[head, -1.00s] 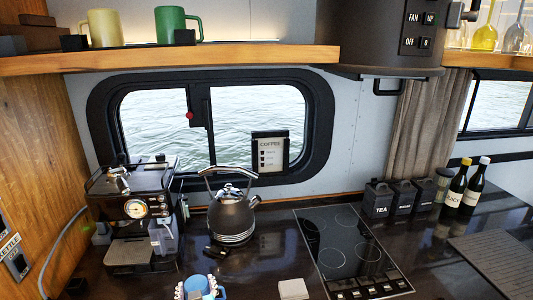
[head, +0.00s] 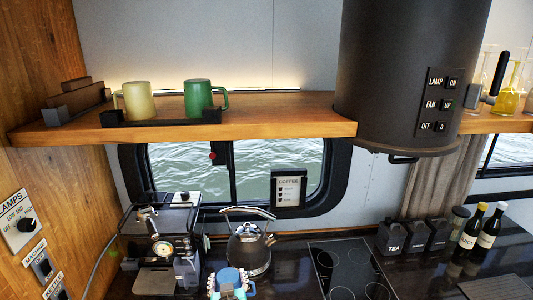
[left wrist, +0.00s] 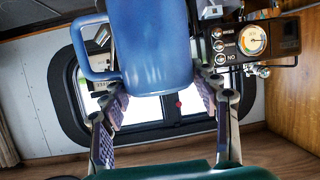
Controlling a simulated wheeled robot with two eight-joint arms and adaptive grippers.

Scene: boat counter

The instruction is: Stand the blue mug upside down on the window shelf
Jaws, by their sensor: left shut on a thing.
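The blue mug (head: 229,276) is at the bottom edge of the head view, in front of the kettle. My left gripper (head: 230,288) is shut on it, with fingers on both sides. In the left wrist view the mug (left wrist: 150,45) fills the top middle between the fingers, its handle to the left. Whether its mouth faces up or down is hard to tell. The wooden window shelf (head: 270,128) runs above the window, higher than the mug and apart from it. A yellow mug (head: 138,98) and a green mug (head: 198,98) stand on its left part. My right gripper is not in view.
The shelf is bare right of the green mug, up to a dark cylindrical hood (head: 400,80). Below are the coffee machine (head: 165,245), kettle (head: 249,250) and hob (head: 345,268).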

